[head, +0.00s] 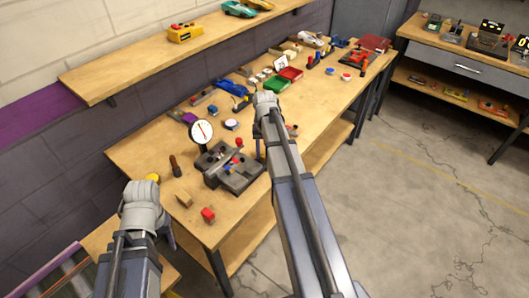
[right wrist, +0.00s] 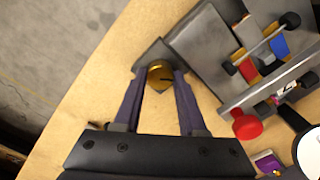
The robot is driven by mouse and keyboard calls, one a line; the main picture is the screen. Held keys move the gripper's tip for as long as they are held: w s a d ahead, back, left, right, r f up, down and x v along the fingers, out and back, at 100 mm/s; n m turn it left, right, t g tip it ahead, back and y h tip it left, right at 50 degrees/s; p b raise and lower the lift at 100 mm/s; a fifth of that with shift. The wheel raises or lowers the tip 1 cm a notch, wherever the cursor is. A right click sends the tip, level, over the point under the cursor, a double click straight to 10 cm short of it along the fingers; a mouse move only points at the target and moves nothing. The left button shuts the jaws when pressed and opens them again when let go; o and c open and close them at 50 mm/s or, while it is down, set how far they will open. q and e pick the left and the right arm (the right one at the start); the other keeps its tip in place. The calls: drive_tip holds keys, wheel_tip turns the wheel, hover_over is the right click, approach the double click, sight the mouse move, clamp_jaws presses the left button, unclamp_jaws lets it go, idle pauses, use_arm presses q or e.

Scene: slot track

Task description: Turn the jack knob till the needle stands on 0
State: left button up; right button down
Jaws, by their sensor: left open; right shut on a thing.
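The brass jack knob (right wrist: 160,76) sits on a grey block in the right wrist view. My right gripper (right wrist: 160,80) is shut on it, one finger on each side. In the head view my right arm hides the knob, and my right gripper (head: 258,146) is at the fixture's right end. The dial gauge (head: 203,132) has a white round face and a reddish needle slanting across it. Its numbers are too small to read, so I cannot tell whether it stands on 0. My left gripper (head: 141,206) is open, away from the fixture at the bench's near left; its fingers are mostly hidden.
The grey fixture (head: 232,175) carries red and blue parts; a red knob (right wrist: 246,125) shows near my right gripper. A red block (head: 208,215), a wooden block (head: 184,198) and a dark-handled tool (head: 174,164) lie nearby. Several trays and parts fill the bench's far end.

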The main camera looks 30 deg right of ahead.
idle(0.4)
drive_tip(key=shift+c, duration=2.4)
unclamp_jaws()
drive_tip(key=shift+r, duration=0.15)
wheel_tip(320, 180, up, 8)
drive_tip(key=p, duration=0.8)
drive_tip(key=shift+f, duration=0.2)
